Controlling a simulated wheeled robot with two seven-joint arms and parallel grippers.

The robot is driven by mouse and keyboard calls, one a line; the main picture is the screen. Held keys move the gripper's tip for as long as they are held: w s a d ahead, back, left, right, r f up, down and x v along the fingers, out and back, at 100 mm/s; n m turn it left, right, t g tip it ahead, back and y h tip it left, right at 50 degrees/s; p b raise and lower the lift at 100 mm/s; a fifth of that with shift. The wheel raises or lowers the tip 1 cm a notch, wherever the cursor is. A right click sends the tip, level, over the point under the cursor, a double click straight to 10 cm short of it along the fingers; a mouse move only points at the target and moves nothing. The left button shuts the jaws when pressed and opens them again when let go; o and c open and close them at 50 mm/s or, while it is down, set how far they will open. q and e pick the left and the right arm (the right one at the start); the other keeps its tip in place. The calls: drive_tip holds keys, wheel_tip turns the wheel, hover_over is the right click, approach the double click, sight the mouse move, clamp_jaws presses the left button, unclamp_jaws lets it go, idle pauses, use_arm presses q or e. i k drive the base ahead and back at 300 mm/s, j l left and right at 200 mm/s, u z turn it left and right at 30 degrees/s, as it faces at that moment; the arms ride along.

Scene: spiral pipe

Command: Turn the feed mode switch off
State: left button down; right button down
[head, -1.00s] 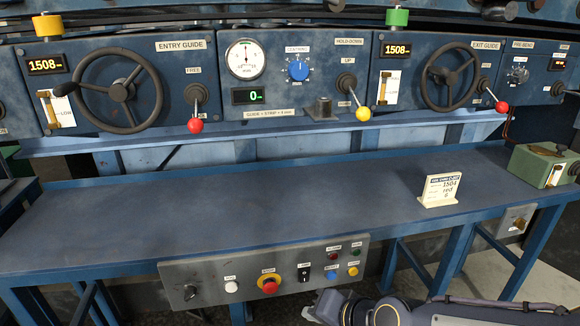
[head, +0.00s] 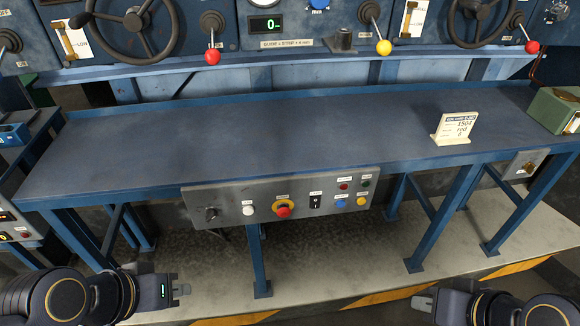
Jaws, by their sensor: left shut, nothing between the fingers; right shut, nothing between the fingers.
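A grey control panel (head: 230,192) is fixed to the front edge of the blue bench. At its left end is a dark rotary knob (head: 210,214); I cannot read a feed mode label there. A small black rocker switch (head: 315,202) sits near the panel's middle, its label too small to read. A separate small switch box (head: 525,166) is under the bench's right end. My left gripper (head: 183,289) is shut and empty, low and left of the panel. My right gripper (head: 421,303) is shut and empty, low and right of it. Both are apart from the panel.
The panel also carries a white button (head: 248,210), a red-and-yellow stop button (head: 283,208) and several small coloured buttons. A sign card (head: 457,127) stands on the mostly bare bench (head: 200,135). Levers and handwheels line the console behind. Blue legs (head: 260,262) stand below.

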sight(211, 213)
drive_tip(key=k+j+u, duration=0.1)
drive_tip(key=u, duration=0.25)
drive_tip(key=k+j+u, duration=0.15)
drive_tip(key=u, duration=0.2)
drive_tip(key=j+u, duration=0.2)
drive_tip(key=u, duration=0.15)
drive_tip(key=k, duration=0.05)
